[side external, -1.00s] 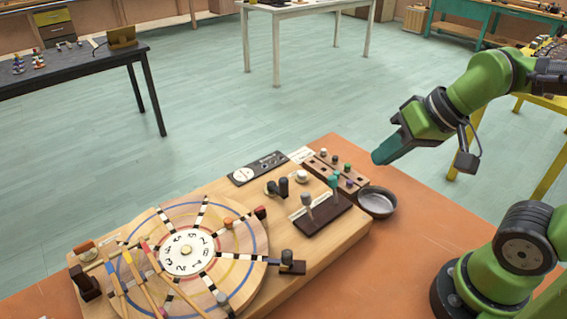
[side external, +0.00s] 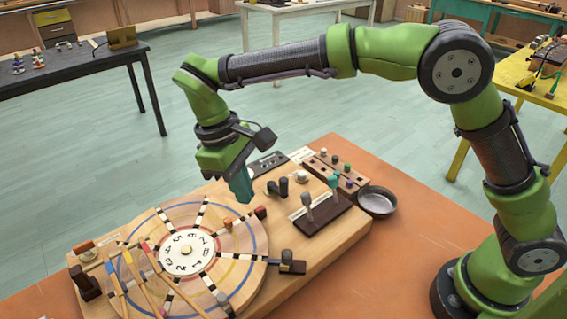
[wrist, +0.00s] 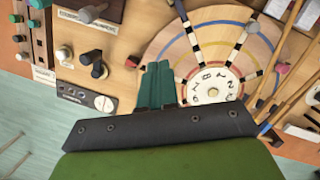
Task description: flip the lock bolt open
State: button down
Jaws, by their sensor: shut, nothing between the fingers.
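A dark block with an upright black knob (side external: 288,258) sits at the near right edge of the numbered wheel (side external: 240,270); it looks like a bolt, but I cannot tell surely that it is the lock bolt. In the wrist view a black knob (wrist: 180,8) shows at the top edge. A second black fitting with a lever (side external: 283,187) stands on the wooden board behind the wheel; it also shows in the wrist view (wrist: 97,69). My gripper (side external: 245,199) is shut and empty, pointing down above the wheel's far edge. Its teal fingers (wrist: 157,72) are together.
Wooden sticks (side external: 150,270) lie across the wheel's left side. A peg block (side external: 335,173) and metal bowl (side external: 377,201) are at the right.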

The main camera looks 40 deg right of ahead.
jog(key=shift+n+g+h, duration=0.4)
jog(key=shift+n+g, duration=0.2)
jog(key=shift+g, duration=0.2)
jog(key=a, duration=0.1)
jog(key=a+r, duration=0.1)
jog(key=a, duration=0.2)
jog(key=shift+s+a+r, duration=0.1)
jog(key=shift+s+r, duration=0.1)
jog(key=shift+r, duration=0.15)
jog(key=shift+f, duration=0.15)
jog(key=x, duration=1)
jog(key=s+d, duration=0.1)
jog(key=s, duration=0.1)
jog(key=shift+s+d, duration=0.25)
jog(key=shift+d, duration=0.15)
jog(key=shift+s+d, duration=0.25)
jog(key=shift+s, duration=0.15)
